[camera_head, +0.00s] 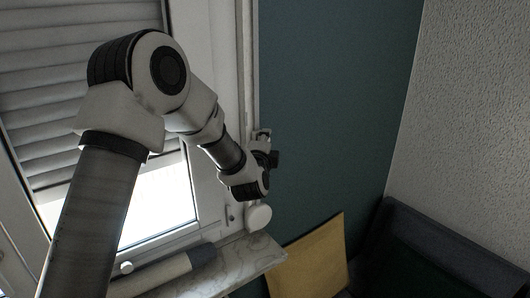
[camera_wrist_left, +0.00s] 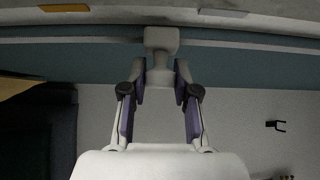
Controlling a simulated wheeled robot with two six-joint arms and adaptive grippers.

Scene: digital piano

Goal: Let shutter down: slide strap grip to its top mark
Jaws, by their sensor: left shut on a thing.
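My left gripper (camera_head: 264,146) is at the window's right edge in the head view, beside the strap channel. In the left wrist view my left gripper (camera_wrist_left: 160,82) has its two purple-padded fingers shut on the pale strap grip (camera_wrist_left: 161,40), around its narrow stem. An orange mark (camera_wrist_left: 63,8) lies to the left of the grip, and a pale grey mark (camera_wrist_left: 222,13) lies to its right; the grip is between them. The roller shutter (camera_head: 50,75) has grey slats and is partly down, with a bright gap below it. My right gripper does not show.
A marble sill (camera_head: 240,262) runs below the window, with a round white knob-like part (camera_head: 258,217) above it. A yellow board (camera_head: 313,258) leans at the teal wall (camera_head: 330,110). Dark furniture (camera_head: 440,250) stands at lower right. My left arm covers part of the window.

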